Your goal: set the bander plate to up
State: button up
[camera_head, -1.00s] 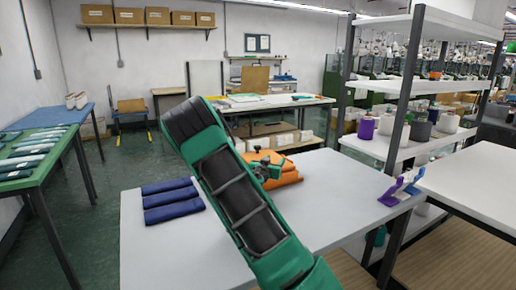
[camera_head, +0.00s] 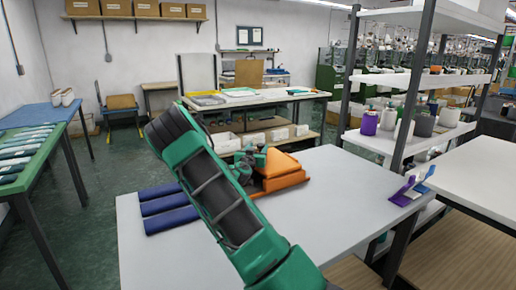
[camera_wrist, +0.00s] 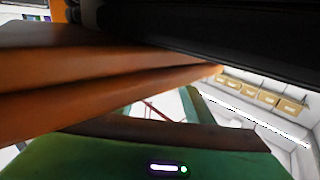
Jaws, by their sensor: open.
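An orange device (camera_head: 290,178) stands on the pale table (camera_head: 330,215), just right of my gripper. It has a flat lower part and a sloped upper part; I take the upper part for the bander plate (camera_head: 280,162). My green gripper (camera_head: 246,165) is at the device's left side, partly behind my forearm, with its fingertips not clear. I cannot tell whether it touches the plate. In the wrist view large orange-brown slabs (camera_wrist: 100,75), apparently the device, fill the left and middle very close to the camera. Where the plate hinges is hidden.
Folded dark blue cloths (camera_head: 168,208) lie left of my arm on the same table. A purple and blue stand (camera_head: 412,187) is at its right edge. A shelf with thread cones (camera_head: 422,122) stands behind right. The table's front right is bare.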

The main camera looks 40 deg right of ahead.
jog(key=shift+s+x, duration=0.2)
jog(key=shift+x, duration=1.6)
jog(key=shift+d, duration=0.1)
